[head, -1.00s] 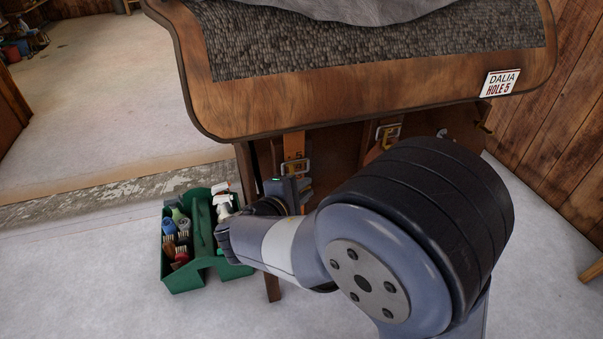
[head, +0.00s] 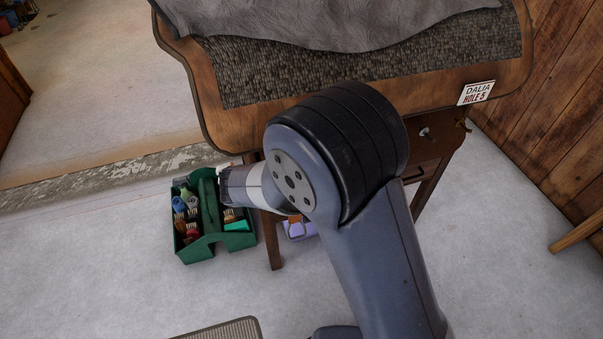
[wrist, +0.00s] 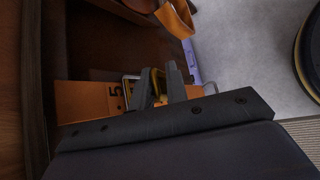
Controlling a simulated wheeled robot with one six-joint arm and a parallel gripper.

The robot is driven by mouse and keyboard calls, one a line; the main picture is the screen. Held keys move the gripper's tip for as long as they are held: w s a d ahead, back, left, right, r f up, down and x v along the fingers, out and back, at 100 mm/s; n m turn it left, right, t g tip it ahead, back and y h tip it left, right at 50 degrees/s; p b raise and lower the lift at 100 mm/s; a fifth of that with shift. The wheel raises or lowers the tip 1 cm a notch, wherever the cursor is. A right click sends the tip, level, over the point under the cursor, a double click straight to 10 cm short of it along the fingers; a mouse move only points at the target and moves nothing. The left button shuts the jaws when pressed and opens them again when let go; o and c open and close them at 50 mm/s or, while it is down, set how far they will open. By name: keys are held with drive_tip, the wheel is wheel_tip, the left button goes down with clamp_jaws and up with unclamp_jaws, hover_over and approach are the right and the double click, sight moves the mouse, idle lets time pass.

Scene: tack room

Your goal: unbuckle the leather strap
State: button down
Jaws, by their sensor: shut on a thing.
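In the wrist view, my gripper (wrist: 161,82) is shut on the leather strap at its buckle. The tan strap (wrist: 88,101) runs in from the left, with a dark 5 near the buckle. Part of the metal buckle frame (wrist: 128,84) shows left of the fingers; the fingers and gripper body hide the rest. I cannot tell whether the prong sits in a hole. A second tan strap loop (wrist: 178,20) hangs above the fingers. In the head view, my arm hides the gripper and both buckles.
The wooden table (head: 225,128) carries a sign (head: 477,92) reading DALIA HOLE 5. A green grooming tote (head: 203,250) stands on the floor at left. A purple item (head: 300,230) is low behind my arm. A mat edge (head: 222,331) shows at the bottom.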

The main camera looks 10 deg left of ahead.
drive_tip(key=shift+w+a+r+p, duration=0.15)
drive_tip(key=shift+w+r+p, duration=0.1)
drive_tip(key=shift+r+p, duration=0.15)
drive_tip(key=c, duration=1.6)
unclamp_jaws()
drive_tip(key=shift+f, duration=0.1)
drive_tip(key=shift+o, duration=0.2)
drive_tip(key=shift+g, duration=0.3)
drive_tip(key=shift+f, duration=0.1)
drive_tip(key=v, duration=1)
drive_tip(key=shift+s+a+r, duration=0.2)
drive_tip(key=shift+s, duration=0.05)
